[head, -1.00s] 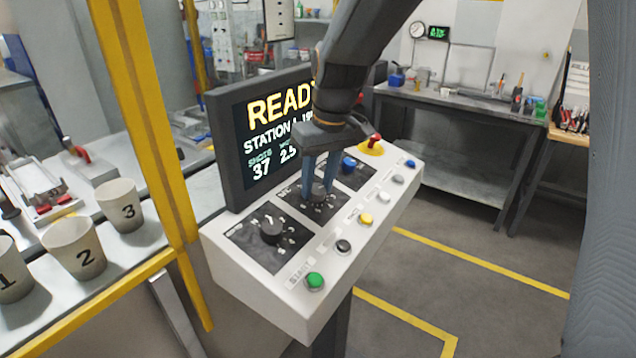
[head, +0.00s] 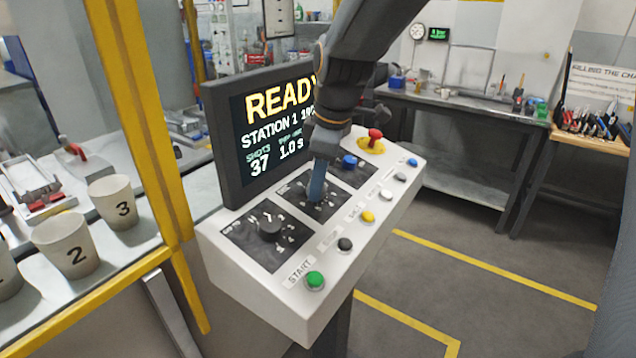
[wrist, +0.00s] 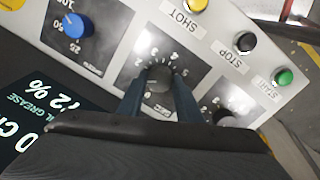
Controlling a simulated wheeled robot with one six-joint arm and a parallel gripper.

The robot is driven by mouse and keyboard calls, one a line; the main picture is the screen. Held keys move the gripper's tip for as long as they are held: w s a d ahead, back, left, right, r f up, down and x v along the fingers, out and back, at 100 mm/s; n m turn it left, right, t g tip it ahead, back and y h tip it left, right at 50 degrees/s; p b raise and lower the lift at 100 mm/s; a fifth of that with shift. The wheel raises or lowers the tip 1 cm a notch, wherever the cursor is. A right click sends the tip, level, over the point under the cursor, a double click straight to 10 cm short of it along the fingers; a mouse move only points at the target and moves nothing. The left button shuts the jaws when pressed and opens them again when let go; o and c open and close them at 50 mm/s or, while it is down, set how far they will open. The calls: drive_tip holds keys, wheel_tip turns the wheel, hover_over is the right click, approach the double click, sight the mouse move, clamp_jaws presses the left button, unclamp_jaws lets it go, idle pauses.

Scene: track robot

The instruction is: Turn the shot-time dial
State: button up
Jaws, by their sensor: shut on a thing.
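The shot-time dial is a dark knob on the middle black plate of the white sloped console. In the wrist view the dial (wrist: 158,84) sits between the two blue fingers of my gripper (wrist: 160,92), which is shut on it. In the head view my gripper (head: 316,192) points down onto the middle plate (head: 300,194) and mostly hides the dial. The screen (head: 275,125) behind the console reads READY, STATION 1, shots 37 and a time of 1.0 s.
A black dial (head: 269,228) is on the near plate and a blue dial (head: 349,162) on the far one. Several buttons, including green (head: 315,280) and yellow (head: 367,217), line the front edge. A red emergency knob (head: 374,136) stands at the far end.

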sight(326, 204)
drive_tip(key=shift+n, duration=0.6)
drive_tip(key=shift+d, duration=0.1)
drive_tip(key=o, duration=1)
drive_tip(key=shift+o, duration=0.2)
drive_tip(key=b+v, duration=0.1)
drive_tip(key=v, duration=0.7)
drive_tip(key=shift+b, duration=0.4)
drive_tip(key=shift+s+d+f, duration=0.15)
